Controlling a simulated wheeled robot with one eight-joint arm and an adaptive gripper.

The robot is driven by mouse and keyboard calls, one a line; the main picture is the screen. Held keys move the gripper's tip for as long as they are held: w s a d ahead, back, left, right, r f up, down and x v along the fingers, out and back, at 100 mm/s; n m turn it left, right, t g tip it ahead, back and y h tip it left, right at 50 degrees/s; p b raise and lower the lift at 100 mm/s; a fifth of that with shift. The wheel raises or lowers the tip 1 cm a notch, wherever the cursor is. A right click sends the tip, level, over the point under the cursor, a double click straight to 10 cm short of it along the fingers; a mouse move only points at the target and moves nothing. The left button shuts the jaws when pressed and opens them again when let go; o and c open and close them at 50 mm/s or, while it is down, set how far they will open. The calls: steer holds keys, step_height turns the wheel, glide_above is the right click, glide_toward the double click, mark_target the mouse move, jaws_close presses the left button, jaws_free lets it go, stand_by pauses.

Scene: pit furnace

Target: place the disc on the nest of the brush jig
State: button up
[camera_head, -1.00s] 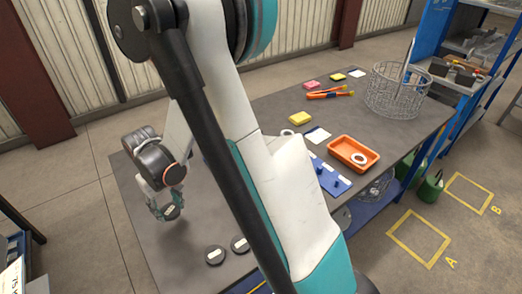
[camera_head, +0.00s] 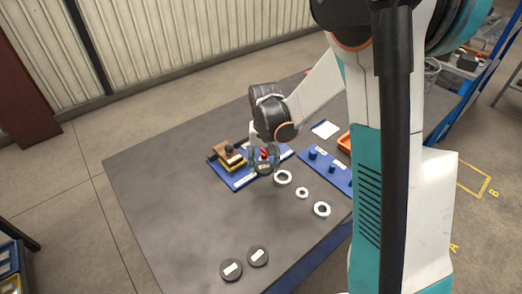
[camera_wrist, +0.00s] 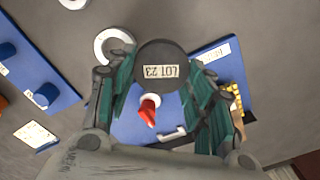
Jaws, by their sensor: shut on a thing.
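My gripper (camera_head: 263,172) is shut on a dark round disc (camera_wrist: 162,68) with a white "LOT 23" label; the disc also shows between the fingers in the head view (camera_head: 264,168). The brush jig is a blue base plate (camera_head: 243,181) with a brown and yellow block (camera_head: 228,156) at its left. In the wrist view, the base plate (camera_wrist: 135,128) lies beneath the fingers, and a red part (camera_wrist: 148,112) shows just below the disc. The disc appears above the plate; the gap is unclear. I cannot make out the nest, perhaps hidden by disc or fingers.
White rings (camera_head: 322,208) lie right of and in front of my gripper, one close to it. A blue plate with pegs (camera_head: 338,178) and an orange tray (camera_head: 344,143) are at the right. Two labelled dark discs (camera_head: 258,256) lie near the front. The table's left part is clear.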

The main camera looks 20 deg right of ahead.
steer(key=w+d+r+m+p, duration=0.1)
steer(key=w+r+m, duration=0.6)
steer(key=m, duration=0.6)
steer(key=w+r+m+p, duration=0.1)
steer(key=w+r+m, duration=0.6)
steer(key=m, duration=0.6)
steer(key=f+b, duration=0.2)
steer(key=f, duration=0.4)
steer(key=f+b, duration=0.2)
steer(key=f, duration=0.5)
steer(key=f+b, duration=0.2)
steer(key=f, duration=0.4)
steer(key=shift+s+d+f, duration=0.1)
steer(key=shift+s+f, duration=0.1)
steer(key=shift+s, duration=0.1)
steer(key=shift+f, duration=0.2)
steer(key=o, duration=1.3)
steer(key=shift+o, duration=0.3)
steer(key=shift+r, duration=0.1)
